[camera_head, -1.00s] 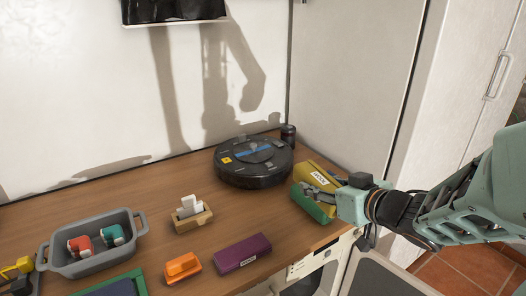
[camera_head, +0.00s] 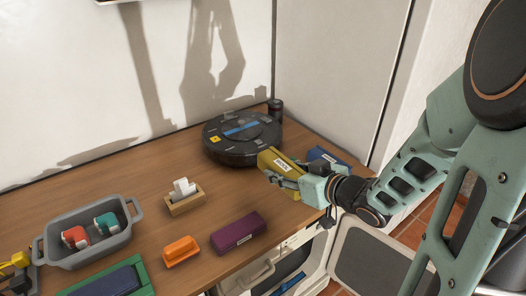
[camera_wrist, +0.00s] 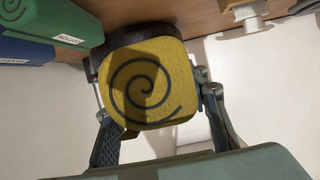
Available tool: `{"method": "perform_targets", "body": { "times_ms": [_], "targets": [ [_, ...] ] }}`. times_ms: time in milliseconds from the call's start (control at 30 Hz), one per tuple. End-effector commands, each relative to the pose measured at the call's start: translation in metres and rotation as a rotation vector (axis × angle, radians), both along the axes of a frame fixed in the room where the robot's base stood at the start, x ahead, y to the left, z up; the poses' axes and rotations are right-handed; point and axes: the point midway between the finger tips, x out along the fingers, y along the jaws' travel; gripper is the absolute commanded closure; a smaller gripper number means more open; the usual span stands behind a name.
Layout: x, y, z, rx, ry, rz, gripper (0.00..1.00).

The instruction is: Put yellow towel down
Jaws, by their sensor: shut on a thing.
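The yellow towel (camera_head: 272,160) is a rolled, block-like bundle with a white label. My gripper (camera_head: 285,178) is shut on it at the right part of the wooden counter, in front of the black robot vacuum. In the wrist view the towel's spiral-marked end (camera_wrist: 146,83) sits between the two fingers (camera_wrist: 160,125). I cannot tell whether its underside touches the counter. A blue towel (camera_head: 326,156) lies behind and right of my gripper. A green towel (camera_wrist: 58,20) shows beside the blue one in the wrist view; my gripper seems to hide it in the head view.
The round robot vacuum (camera_head: 242,138) and a dark can (camera_head: 275,108) stand at the back. A purple towel (camera_head: 238,233), an orange towel (camera_head: 181,251), a wooden box (camera_head: 185,203) and a grey basket (camera_head: 85,256) stand leftward. Bare counter (camera_head: 222,190) lies between the box and vacuum.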

Motion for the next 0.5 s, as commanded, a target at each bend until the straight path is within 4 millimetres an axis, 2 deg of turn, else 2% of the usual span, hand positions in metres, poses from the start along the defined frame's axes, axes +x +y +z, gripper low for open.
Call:
{"method": "perform_targets", "body": {
  "times_ms": [33, 233, 500],
  "targets": [
    [0.013, 0.007, -0.010, 0.004, -0.002, 0.007, 0.85],
    [0.055, 0.023, -0.030, 0.004, -0.003, 0.006, 0.85],
    [0.087, 0.035, -0.070, 0.001, -0.002, 0.003, 0.85]
  ]
}}
